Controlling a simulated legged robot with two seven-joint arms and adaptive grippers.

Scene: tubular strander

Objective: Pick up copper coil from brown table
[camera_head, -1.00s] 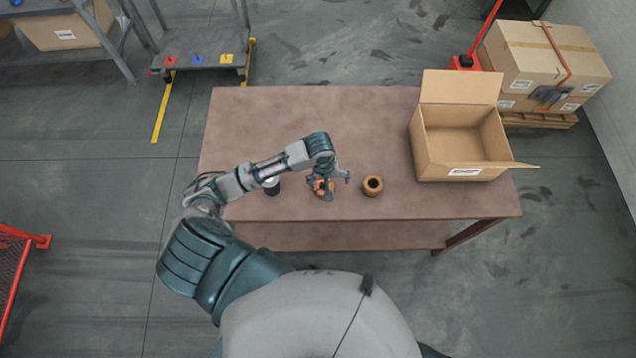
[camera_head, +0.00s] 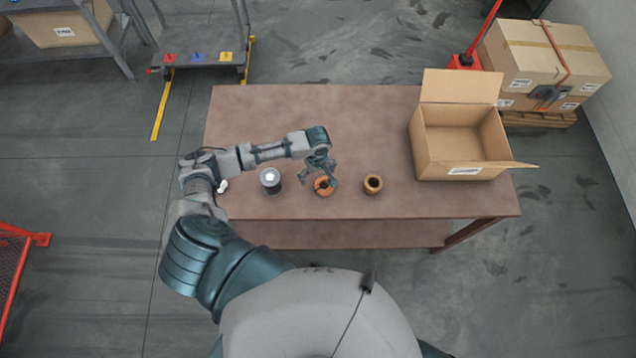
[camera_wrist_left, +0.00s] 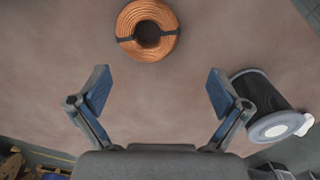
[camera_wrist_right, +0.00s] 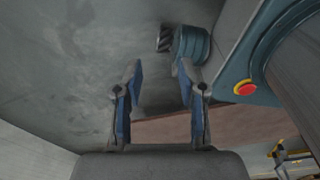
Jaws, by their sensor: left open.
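The copper coil (camera_head: 323,187), an orange ring with dark bands, lies flat on the brown table (camera_head: 260,120) near its front edge. In the left wrist view the coil (camera_wrist_left: 135,43) is fully visible, beyond the fingertips and left of the middle. My left gripper (camera_head: 322,171) is above the table just behind the coil. In the left wrist view its fingers (camera_wrist_left: 157,85) are spread wide with nothing between them. My right gripper (camera_wrist_right: 160,78) shows only in the right wrist view, with its fingers apart and empty, over floor away from the tabletop.
A brown spool (camera_head: 373,185) stands right of the coil. A dark cylinder with a pale top (camera_head: 270,183) stands left of it, also in the left wrist view (camera_wrist_left: 262,95). An open cardboard box (camera_head: 440,160) occupies the table's right end. The table's back middle is clear.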

